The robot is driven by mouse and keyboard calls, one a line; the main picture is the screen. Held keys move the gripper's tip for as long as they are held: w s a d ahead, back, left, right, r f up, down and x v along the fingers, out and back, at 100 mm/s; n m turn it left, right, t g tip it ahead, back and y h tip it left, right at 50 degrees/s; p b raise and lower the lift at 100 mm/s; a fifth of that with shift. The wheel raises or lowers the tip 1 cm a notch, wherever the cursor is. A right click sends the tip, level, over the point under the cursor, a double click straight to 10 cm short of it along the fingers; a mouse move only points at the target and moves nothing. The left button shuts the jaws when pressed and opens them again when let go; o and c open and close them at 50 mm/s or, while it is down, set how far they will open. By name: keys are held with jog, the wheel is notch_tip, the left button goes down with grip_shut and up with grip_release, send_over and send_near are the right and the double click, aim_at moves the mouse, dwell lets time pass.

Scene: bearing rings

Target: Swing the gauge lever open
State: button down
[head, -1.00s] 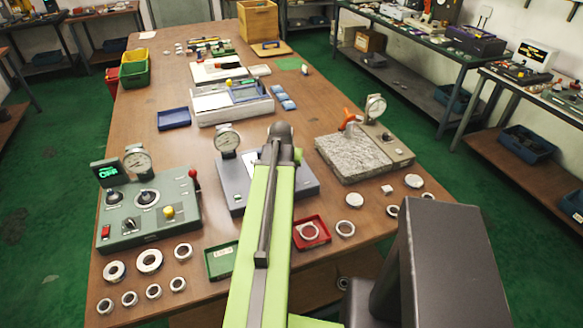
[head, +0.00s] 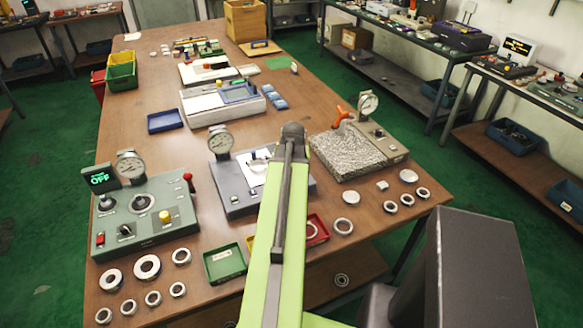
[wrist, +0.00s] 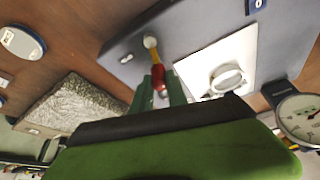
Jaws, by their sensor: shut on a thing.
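The gauge is a blue-grey box (head: 240,200) with a dial (head: 221,142), in the middle of the bench in the head view; my arm covers its right part. In the wrist view its dial (wrist: 300,116) is at the right edge. A metal ring (wrist: 228,78) lies on its white plate (wrist: 208,58). My gripper (wrist: 158,84) is shut on the red grip. In the head view the lever and gripper are hidden behind my arm.
A green control box (head: 145,213) stands left of the gauge. A granite plate (head: 345,152) with its own dial stands to the right. Several loose rings, a green tray (head: 225,264) and a red tray (head: 318,229) lie along the front edge.

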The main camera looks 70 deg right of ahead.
jog(key=shift+s+d, duration=0.1)
jog(key=shift+d, duration=0.05)
jog(key=c, duration=1.4)
grip_release()
jog(key=shift+o, duration=0.5)
